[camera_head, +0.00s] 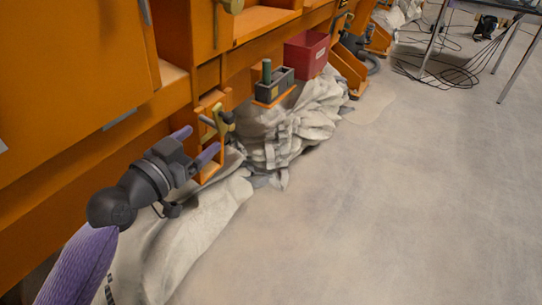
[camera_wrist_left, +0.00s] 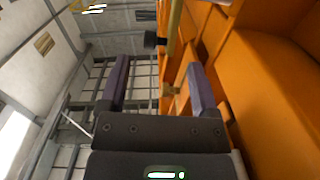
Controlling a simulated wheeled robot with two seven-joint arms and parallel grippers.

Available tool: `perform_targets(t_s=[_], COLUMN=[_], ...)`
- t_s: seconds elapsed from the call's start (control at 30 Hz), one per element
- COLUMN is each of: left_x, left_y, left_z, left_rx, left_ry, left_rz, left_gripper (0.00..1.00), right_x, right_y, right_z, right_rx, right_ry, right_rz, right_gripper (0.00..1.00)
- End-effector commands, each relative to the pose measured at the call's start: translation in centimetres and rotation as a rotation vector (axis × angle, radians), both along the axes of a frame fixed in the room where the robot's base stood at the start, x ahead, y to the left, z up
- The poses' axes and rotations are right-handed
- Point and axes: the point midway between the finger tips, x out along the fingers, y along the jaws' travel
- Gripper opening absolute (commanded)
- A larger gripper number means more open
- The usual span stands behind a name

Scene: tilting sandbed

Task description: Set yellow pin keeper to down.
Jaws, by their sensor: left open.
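The yellow pin keeper (camera_head: 224,119) looks like a small olive-yellow fitting on an orange bracket at the side of the orange frame. In the left wrist view a yellow bar (camera_wrist_left: 174,28) runs down from the top edge, with a small yellowish block (camera_wrist_left: 172,91) lower down, between the fingers. I cannot tell whether the keeper is up or down. My left gripper (camera_head: 199,140) is open, its two purple fingers pointing at the bracket just short of the keeper. In the left wrist view the open fingers (camera_wrist_left: 160,75) hold nothing that I can see. My right gripper is out of view.
The orange frame (camera_head: 75,80) fills the left side. A grey holder (camera_head: 271,91) with a green peg and a red bin (camera_head: 306,54) stand beyond the keeper. White sandbags (camera_head: 205,225) lie below my arm.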

Motion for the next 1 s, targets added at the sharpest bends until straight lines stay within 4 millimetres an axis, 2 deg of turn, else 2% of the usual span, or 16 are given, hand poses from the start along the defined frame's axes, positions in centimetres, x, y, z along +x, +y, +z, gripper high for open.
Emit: perform_targets(t_s=[0.1,0.3,0.6,0.97,1.0], left_x=[0.4,3.7,7.3,7.8,7.8], left_y=[-1.0,-3.4,-5.9,-6.4,-6.4], left_z=[1.3,1.1,1.2,1.5,1.5], left_rx=[-0.007,-0.010,-0.009,-0.007,-0.007], left_ry=[-0.040,-0.036,-0.033,-0.036,-0.036], left_rz=[-0.028,-0.028,-0.026,-0.025,-0.025], left_gripper=[0.79,0.79,0.79,0.79,0.73], right_x=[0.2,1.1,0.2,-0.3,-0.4], right_y=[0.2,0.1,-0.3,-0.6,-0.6], right_z=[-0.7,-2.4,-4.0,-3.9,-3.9], right_rx=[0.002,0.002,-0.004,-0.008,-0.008], right_ry=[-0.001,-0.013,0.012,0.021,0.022], right_rz=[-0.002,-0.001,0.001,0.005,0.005], right_gripper=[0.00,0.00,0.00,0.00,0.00])
